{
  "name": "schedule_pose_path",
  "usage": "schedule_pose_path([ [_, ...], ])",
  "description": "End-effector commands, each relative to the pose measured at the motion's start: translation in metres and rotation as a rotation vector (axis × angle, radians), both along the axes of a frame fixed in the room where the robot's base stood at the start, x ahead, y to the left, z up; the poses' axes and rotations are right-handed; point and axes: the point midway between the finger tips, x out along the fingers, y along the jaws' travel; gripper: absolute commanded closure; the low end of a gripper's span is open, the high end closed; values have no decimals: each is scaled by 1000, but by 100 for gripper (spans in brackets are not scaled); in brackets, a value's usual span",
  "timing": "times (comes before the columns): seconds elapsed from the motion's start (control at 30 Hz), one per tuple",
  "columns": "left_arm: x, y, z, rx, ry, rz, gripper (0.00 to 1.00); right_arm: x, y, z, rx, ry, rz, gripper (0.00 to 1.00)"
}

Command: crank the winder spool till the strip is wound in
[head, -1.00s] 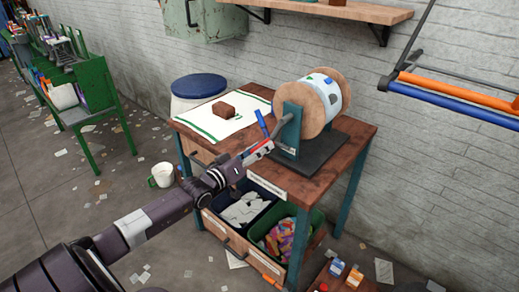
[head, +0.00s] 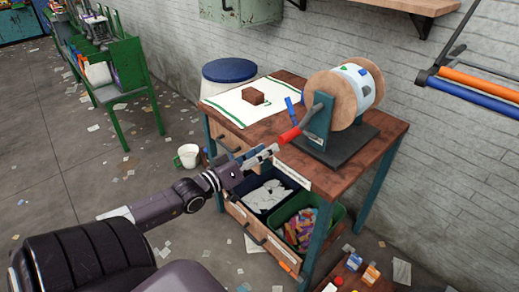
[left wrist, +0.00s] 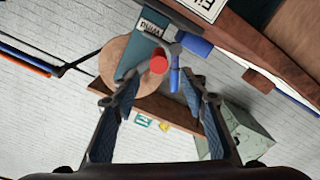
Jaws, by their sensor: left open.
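The winder spool (head: 331,96) has two wooden round ends and a white strip wound between them, on a teal stand at the table's right. Its crank has a red handle (head: 290,135) pointing toward me, low on the near side. The rest of the strip (head: 235,108), white with green edges, lies on the table top under a brown block (head: 253,96). My left gripper (head: 267,153) is open just short of the handle. In the left wrist view the red handle (left wrist: 159,65) shows end-on, ahead of and roughly between the spread fingers (left wrist: 160,88). My right gripper is out of view.
A blue upright piece (head: 291,108) stands near the crank. An open drawer (head: 262,245) with bins of scraps (head: 268,195) sticks out below the table top. A blue-lidded drum (head: 228,70) stands behind, and a white mug (head: 188,155) is on the floor.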

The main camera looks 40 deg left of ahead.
Motion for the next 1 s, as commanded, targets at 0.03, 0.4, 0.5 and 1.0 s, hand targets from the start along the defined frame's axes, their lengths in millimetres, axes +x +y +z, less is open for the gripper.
schedule_pose_path([
  [0.03, -5, 0, -1, -1, 1, -1, 60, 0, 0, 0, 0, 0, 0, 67],
  [0.4, -16, 1, 0, -1, -1, 1, 60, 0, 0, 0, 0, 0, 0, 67],
  [0.5, -16, 1, 0, -1, -1, 1, 60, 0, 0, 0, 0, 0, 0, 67],
  [1.0, -16, 1, 0, -1, 0, 0, 60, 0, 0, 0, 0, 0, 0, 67],
])
